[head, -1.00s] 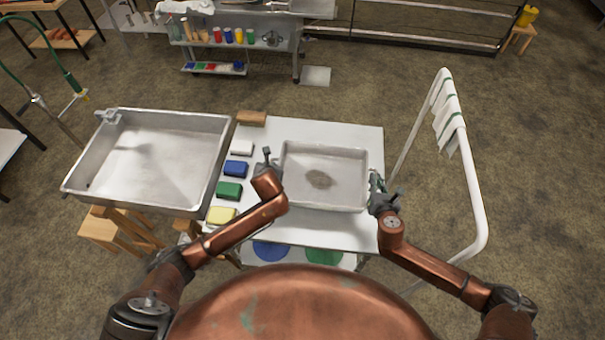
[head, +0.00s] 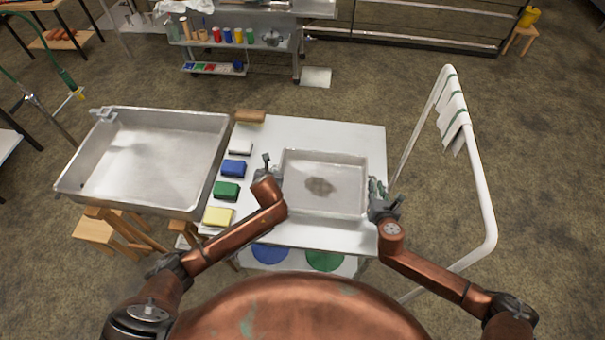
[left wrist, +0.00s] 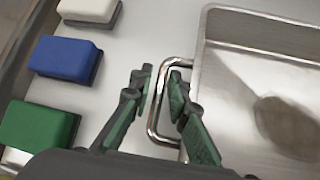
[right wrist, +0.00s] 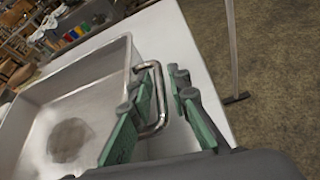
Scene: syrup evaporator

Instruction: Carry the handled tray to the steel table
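The handled tray (head: 325,205), a shallow steel pan with a brown stain inside, rests on the pale grey table (head: 340,133). It has a looped bar handle on each side. My left gripper (left wrist: 159,77) is open at the left handle (left wrist: 153,105), one finger on each side of the bar. My right gripper (right wrist: 160,80) is open at the right handle (right wrist: 162,100), one finger inside the loop and one outside. In the head view my left gripper (head: 268,172) and right gripper (head: 378,195) flank the tray.
White, blue (head: 233,169), green (head: 227,190) and yellow blocks line the table's left side, close to my left gripper. A large steel basin (head: 150,165) on wooden legs stands left. A white rail with cloths (head: 488,200) stands right. A bench with bottles is behind.

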